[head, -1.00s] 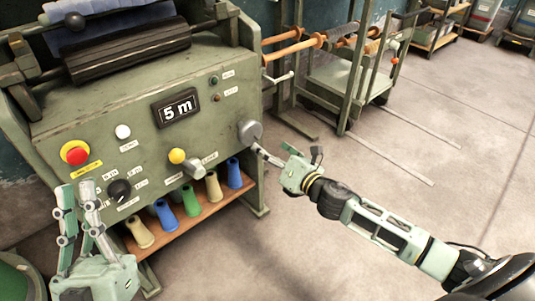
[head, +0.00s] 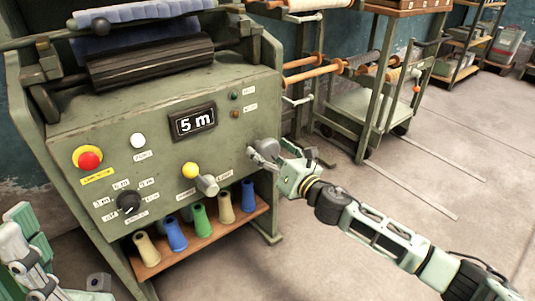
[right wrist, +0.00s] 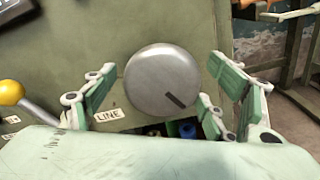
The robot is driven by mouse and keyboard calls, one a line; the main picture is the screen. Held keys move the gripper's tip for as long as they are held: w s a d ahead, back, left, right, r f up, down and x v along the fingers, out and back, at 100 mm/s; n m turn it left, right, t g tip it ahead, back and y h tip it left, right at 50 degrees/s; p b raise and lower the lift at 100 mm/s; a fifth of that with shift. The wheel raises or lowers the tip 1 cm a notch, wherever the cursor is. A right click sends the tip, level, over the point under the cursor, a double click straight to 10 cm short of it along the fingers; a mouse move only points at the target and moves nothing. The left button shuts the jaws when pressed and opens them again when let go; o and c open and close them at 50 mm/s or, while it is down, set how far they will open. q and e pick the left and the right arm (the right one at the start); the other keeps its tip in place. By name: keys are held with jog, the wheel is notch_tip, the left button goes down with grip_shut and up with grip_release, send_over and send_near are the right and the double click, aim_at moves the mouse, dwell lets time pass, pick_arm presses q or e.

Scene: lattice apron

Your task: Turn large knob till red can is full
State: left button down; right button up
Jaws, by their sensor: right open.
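The large knob (head: 267,147) is a round grey disc at the right end of the green machine's front panel. In the right wrist view the large knob (right wrist: 160,75) has a dark mark at its lower right and a "LINE" label at its lower left. My right gripper (head: 275,152) is open, with its fingers on either side of the knob; in the right wrist view they look apart from it. My left gripper (head: 32,250) is at the lower left, partly cut off. I see no red can.
The panel has a "5 m" display (head: 193,121), a red button (head: 89,160), a black dial (head: 129,203) and a yellow-tipped lever (head: 191,171). Coloured cones stand on a wooden shelf (head: 190,248) below. A cart (head: 365,112) stands behind right; the floor right of it is clear.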

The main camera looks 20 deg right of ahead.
jog(key=shift+w, duration=0.15)
jog(key=shift+c, duration=0.4)
jog(key=c, duration=1)
jog(key=shift+c, duration=0.2)
